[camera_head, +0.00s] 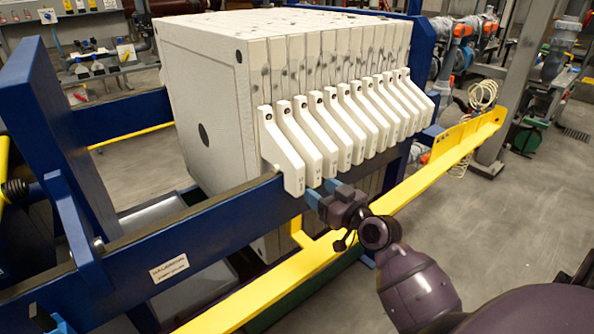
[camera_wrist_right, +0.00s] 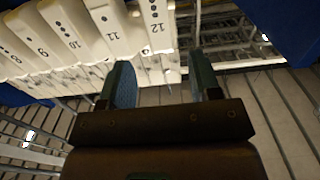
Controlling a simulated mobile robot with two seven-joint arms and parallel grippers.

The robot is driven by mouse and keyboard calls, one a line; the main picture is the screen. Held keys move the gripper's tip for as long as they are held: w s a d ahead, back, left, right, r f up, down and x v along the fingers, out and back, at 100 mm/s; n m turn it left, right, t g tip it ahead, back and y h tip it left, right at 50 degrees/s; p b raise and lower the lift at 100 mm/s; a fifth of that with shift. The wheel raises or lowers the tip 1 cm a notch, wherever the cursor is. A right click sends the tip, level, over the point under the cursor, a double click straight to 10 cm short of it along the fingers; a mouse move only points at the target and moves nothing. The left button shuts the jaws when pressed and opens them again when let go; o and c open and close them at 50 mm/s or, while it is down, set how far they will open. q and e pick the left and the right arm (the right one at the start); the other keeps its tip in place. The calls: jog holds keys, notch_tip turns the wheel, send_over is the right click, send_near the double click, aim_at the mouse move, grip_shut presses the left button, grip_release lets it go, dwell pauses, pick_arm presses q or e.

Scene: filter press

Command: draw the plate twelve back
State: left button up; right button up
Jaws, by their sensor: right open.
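Plate twelve is the nearest plate at the left end of the pack, with its white handle (camera_head: 281,150) sloping down to the blue rail. In the wrist view its handle (camera_wrist_right: 155,22) carries the number 12. My right gripper (camera_head: 321,191) is open, just right of the lower ends of the nearest handles. In the wrist view its two blue fingers (camera_wrist_right: 161,72) stand apart with plate twelve's handle ahead between them. Contact cannot be seen. The handle of plate eleven (camera_wrist_right: 103,25) lies ahead of the left finger. My left gripper is not clearly seen.
The other white plates (camera_head: 385,105) stand close together to the right. A blue rail (camera_head: 220,232) runs beneath the handles, with free space along it to the left of the pack. A yellow beam (camera_head: 425,175) runs along the near side, close to my right gripper.

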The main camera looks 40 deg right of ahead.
aim_at(301, 177)
jog(key=w, duration=1)
jog(key=shift+w+a+f, duration=0.1)
jog(key=shift+w+a, duration=0.1)
jog(key=shift+a, duration=0.15)
grip_shut()
